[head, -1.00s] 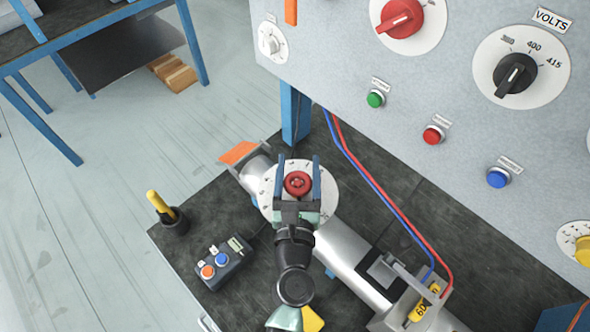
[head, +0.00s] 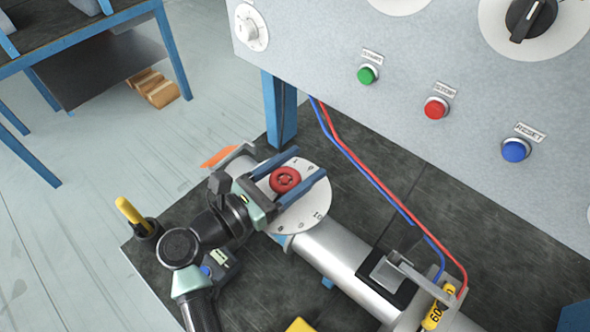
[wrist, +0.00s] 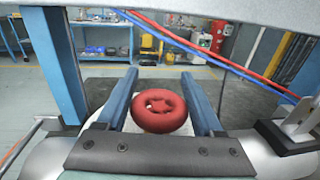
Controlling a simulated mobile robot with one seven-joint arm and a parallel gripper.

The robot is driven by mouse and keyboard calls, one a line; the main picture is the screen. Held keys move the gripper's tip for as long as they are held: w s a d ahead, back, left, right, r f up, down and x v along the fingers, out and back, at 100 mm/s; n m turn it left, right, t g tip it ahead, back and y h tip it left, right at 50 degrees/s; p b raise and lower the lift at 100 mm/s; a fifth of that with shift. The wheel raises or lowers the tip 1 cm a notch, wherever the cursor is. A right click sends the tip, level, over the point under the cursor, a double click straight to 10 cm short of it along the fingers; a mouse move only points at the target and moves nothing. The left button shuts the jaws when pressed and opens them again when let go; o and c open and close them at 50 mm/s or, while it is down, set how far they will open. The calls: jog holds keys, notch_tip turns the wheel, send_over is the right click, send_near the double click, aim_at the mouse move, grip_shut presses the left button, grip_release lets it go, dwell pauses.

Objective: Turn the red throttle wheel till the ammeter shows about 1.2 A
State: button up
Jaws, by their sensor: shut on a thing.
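The red throttle wheel (head: 285,180) is a small ring knob over a white round dial (head: 300,217) with black marks, on a silver pipe. My gripper (head: 310,163) has its two blue fingers on either side of the wheel and is shut on it. In the wrist view the wheel (wrist: 159,107) sits between the fingers (wrist: 160,74). The arm comes in from the lower left.
A grey panel (head: 330,45) with green, red and blue buttons stands behind the pipe. Red and blue cables (head: 375,175) run down to the right. A yellow-handled tool (head: 130,212) stands upright at the bench's left edge. A control box (head: 218,265) is partly hidden by my arm.

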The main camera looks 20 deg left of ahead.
jog(key=m+g+h+b, duration=0.1)
jog(key=h+b, duration=0.1)
jog(key=m+g+h+b, duration=0.2)
jog(key=b, duration=0.1)
jog(key=m+g+h+b, duration=0.2)
jog(key=b, duration=0.1)
jog(key=shift+s+d+f, duration=0.4)
jog(key=m+g+h+b, duration=0.1)
jog(key=b, duration=0.1)
jog(key=m+g+h+b, duration=0.1)
jog(key=g+b, duration=0.1)
jog(key=shift+s+d+r+m, duration=0.1)
jog(key=shift+s+d+m, duration=0.1)
jog(key=shift+s+m, duration=0.1)
jog(key=shift+s+d+r+m+g+h+b, duration=0.15)
jog(key=shift+m+g+h+b, duration=0.2)
jog(key=shift+g+b, duration=0.5)
jog(key=shift+r, duration=0.1)
jog(key=o, duration=1.4)
jog(key=shift+b+v, duration=0.8)
jog(key=shift+v, duration=2.9)
